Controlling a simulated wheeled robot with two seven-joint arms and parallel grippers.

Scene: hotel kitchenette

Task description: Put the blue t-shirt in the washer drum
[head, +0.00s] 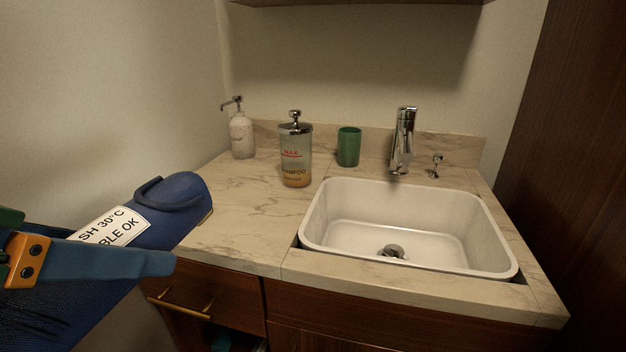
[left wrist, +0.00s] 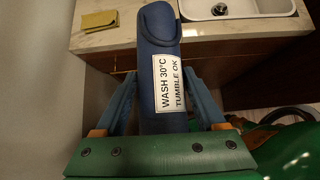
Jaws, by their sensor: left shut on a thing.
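The blue t-shirt (head: 172,215) is rolled into a thick bundle with a white wash label. It is at the left of the head view and upright in the middle of the left wrist view (left wrist: 158,28). My left gripper (left wrist: 160,76) is shut on it, one blue finger on each side. In the head view the near finger crosses below the label and hides part of the roll. The roll's far end shows in front of the counter's left part; I cannot tell if it touches. The washer drum and my right gripper are not in view.
A marble counter (head: 240,240) holds a white sink (head: 340,248), a chrome faucet (head: 402,140), a shampoo dispenser (head: 296,155), a speckled soap bottle (head: 242,137) and a green cup (head: 348,147). A yellow cloth or sponge (left wrist: 98,20) lies on the counter. Wooden drawers (head: 210,295) are below.

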